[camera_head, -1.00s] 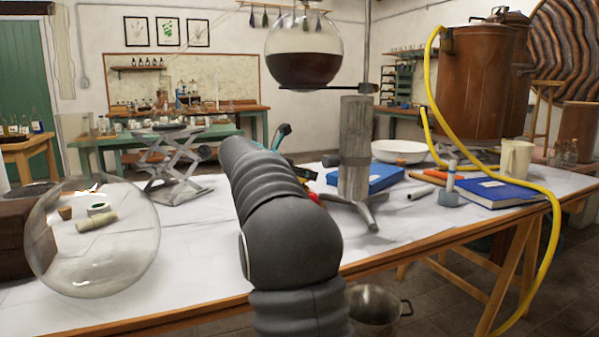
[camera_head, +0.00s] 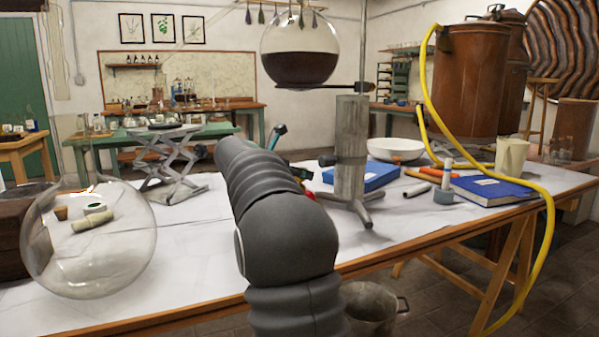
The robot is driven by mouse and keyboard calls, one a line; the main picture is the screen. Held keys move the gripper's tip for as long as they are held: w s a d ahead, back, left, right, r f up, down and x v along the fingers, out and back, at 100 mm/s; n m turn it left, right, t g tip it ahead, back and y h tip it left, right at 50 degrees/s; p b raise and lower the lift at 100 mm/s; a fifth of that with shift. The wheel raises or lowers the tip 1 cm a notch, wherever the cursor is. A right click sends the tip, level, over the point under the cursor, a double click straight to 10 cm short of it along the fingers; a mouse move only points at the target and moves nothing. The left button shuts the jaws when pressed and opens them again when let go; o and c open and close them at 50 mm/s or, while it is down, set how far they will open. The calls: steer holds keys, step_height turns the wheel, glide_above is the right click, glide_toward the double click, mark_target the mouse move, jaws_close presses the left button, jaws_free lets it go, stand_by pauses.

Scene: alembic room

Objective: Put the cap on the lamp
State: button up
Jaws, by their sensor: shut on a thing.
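I cannot make out the cap. A small upright thing with a blue-grey base and pale stem (camera_head: 445,190) stands at the right of the table, beside a blue book; it may be the lamp, but it is too small to tell.
A round glass flask (camera_head: 88,240) is at the left front. A metal stand (camera_head: 350,150) with a dark-filled flask (camera_head: 300,50) rises right of my arm. A yellow hose (camera_head: 548,235) hangs over the right edge. A lifting jack (camera_head: 165,165) stands behind, left.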

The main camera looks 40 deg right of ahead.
steer(key=shift+f+p, duration=0.3)
steer(key=shift+f, duration=0.3)
stand_by(1.4)
steer(key=o, duration=1.2)
steer(key=v, duration=1.2)
